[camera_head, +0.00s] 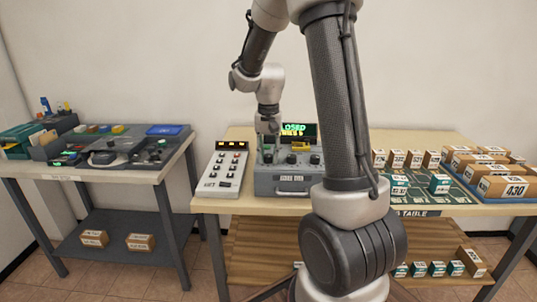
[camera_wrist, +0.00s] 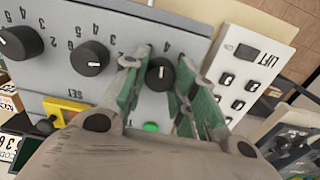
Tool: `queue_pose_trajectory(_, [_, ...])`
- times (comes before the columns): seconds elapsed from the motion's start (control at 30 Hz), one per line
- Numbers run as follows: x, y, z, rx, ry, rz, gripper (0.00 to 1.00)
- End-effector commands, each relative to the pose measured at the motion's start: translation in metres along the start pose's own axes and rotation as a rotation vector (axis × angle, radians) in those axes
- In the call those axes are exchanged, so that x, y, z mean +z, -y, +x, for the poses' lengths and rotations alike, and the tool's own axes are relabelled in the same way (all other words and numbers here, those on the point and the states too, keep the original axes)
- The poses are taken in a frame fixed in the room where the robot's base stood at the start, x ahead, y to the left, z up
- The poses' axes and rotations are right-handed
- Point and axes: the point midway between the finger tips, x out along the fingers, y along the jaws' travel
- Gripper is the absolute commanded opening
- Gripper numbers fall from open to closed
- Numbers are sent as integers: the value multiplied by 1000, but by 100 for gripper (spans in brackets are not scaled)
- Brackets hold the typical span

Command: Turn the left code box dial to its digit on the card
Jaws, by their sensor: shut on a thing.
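The grey code box (camera_head: 285,185) stands on the middle table with three black dials in a row. In the wrist view, seen turned about, the left dial (camera_wrist: 160,74) sits between the green fingertips of my gripper (camera_wrist: 158,88), which is shut on it. The gripper (camera_head: 268,158) also shows over the box's left side in the head view. The middle dial (camera_wrist: 90,58) and right dial (camera_wrist: 20,43) are free, with digits around them. A white card marked CODE (camera_wrist: 10,150) is partly visible at the wrist view's lower left; its full number is cut off.
A white LIFT panel (camera_head: 222,170) stands close left of the box. A yellow part (camera_wrist: 65,108) and a green button (camera_wrist: 151,127) are on the box near my fingers. A lit display (camera_head: 296,129) stands behind. Parcels (camera_head: 500,185) fill the table's right side.

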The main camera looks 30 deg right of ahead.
Motion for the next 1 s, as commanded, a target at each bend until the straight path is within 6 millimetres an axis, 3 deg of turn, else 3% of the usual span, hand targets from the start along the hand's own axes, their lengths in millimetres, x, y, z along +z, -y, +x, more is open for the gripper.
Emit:
queue_pose_trajectory(0.6, [0,0,0,0,-1,-448,4])
queue_pose_trajectory(1.0, [0,0,0,0,-1,-557,4])
